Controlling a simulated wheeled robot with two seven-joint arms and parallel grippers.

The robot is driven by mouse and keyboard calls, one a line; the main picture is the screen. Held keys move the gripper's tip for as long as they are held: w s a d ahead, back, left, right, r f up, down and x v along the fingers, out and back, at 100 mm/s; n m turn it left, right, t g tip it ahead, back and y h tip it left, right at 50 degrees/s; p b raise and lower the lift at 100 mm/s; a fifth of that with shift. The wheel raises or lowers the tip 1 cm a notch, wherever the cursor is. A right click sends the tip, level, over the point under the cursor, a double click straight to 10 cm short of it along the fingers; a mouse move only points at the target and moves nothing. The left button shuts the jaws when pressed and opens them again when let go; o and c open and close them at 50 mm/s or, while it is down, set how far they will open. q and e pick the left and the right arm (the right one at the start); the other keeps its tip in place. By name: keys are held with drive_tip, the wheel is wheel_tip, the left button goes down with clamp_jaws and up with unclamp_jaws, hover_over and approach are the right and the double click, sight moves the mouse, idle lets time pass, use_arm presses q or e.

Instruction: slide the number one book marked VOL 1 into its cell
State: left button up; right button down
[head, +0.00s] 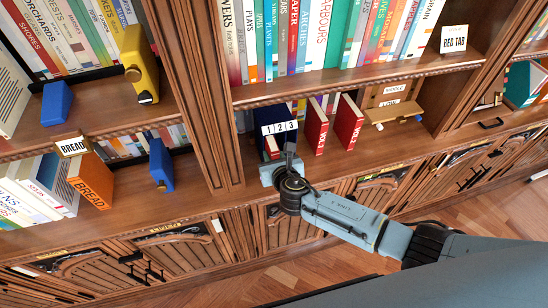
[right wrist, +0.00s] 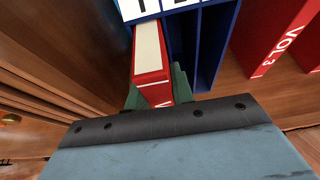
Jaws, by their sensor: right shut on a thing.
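The blue holder (head: 282,113) with cells labelled 1, 2 and 3 stands on the middle shelf; its dividers (right wrist: 210,45) show in the right wrist view. My right gripper (right wrist: 157,93) is shut on a red book (right wrist: 151,72) with pale pages. The book's far part is in the leftmost cell, below the number 1 label, and its near end sticks out. In the head view my right gripper (head: 287,160) is in front of the holder. My left gripper is not in view.
Two red books (head: 317,126) stand right of the holder; one is marked VOL 3 (right wrist: 284,42). A wooden stand (head: 398,103) is farther right. A wooden upright (head: 198,110) is close on the left. The shelf front is bare to the right of my gripper.

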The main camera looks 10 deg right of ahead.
drive_tip(key=shift+w+r, duration=0.1)
drive_tip(key=shift+w, duration=0.3)
drive_tip(key=c, duration=1.1)
unclamp_jaws()
drive_tip(key=shift+s, duration=0.1)
drive_tip(key=shift+s+r, duration=0.15)
drive_tip(key=shift+s, duration=0.45)
drive_tip(key=p+v, duration=0.1)
drive_tip(key=v, duration=1.1)
drive_tip(key=shift+r, duration=0.1)
